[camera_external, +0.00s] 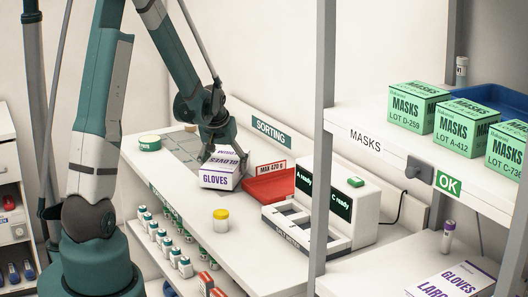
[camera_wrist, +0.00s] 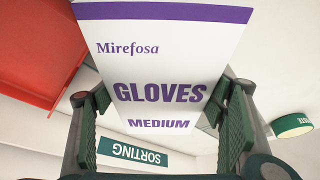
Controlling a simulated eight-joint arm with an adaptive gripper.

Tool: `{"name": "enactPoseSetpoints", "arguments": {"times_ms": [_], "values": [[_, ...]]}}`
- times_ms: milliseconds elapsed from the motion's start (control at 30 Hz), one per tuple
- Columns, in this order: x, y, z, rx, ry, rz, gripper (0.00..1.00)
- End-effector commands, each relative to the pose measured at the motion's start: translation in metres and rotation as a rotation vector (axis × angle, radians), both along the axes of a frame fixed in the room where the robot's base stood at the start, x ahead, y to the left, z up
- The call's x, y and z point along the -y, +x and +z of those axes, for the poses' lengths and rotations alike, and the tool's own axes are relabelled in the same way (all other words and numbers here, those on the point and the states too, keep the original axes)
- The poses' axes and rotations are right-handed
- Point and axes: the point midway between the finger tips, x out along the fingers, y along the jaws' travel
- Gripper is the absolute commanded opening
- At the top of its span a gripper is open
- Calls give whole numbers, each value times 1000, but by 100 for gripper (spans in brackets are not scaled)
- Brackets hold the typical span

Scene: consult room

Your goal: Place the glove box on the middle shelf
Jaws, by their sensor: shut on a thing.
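The glove box (camera_external: 221,180), white with purple trim and "GLOVES" lettering, is at the sorting counter (camera_external: 185,208) in the external view. My gripper (camera_external: 223,158) comes down from above and is shut on it. I cannot tell whether the box touches the counter. In the wrist view the box (camera_wrist: 155,65) reads "Mirefosa GLOVES MEDIUM" and sits between the two green fingers. The shelf unit at the right has a shelf labelled "MASKS" (camera_external: 362,139) and a lower shelf (camera_external: 355,275). Which one is the middle shelf cannot be told.
Green mask boxes (camera_external: 414,107) and a blue tray (camera_external: 495,98) occupy the MASKS shelf. A "GLOVES LARGE" box (camera_external: 455,282) lies on the lower shelf. A grey upright post (camera_external: 322,130) stands between counter and shelves. A red tray (camera_external: 268,187), a device (camera_external: 325,205) and a yellow-capped jar (camera_external: 221,220) are near the box.

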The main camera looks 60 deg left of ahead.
Motion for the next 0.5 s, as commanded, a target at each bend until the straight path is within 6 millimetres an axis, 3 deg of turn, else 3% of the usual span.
{"name": "enactPoseSetpoints", "arguments": {"times_ms": [133, 500], "values": [[0, 0, -9, 0, 0, 0, 47], [0, 0, -11, 0, 0, 0, 47]]}}
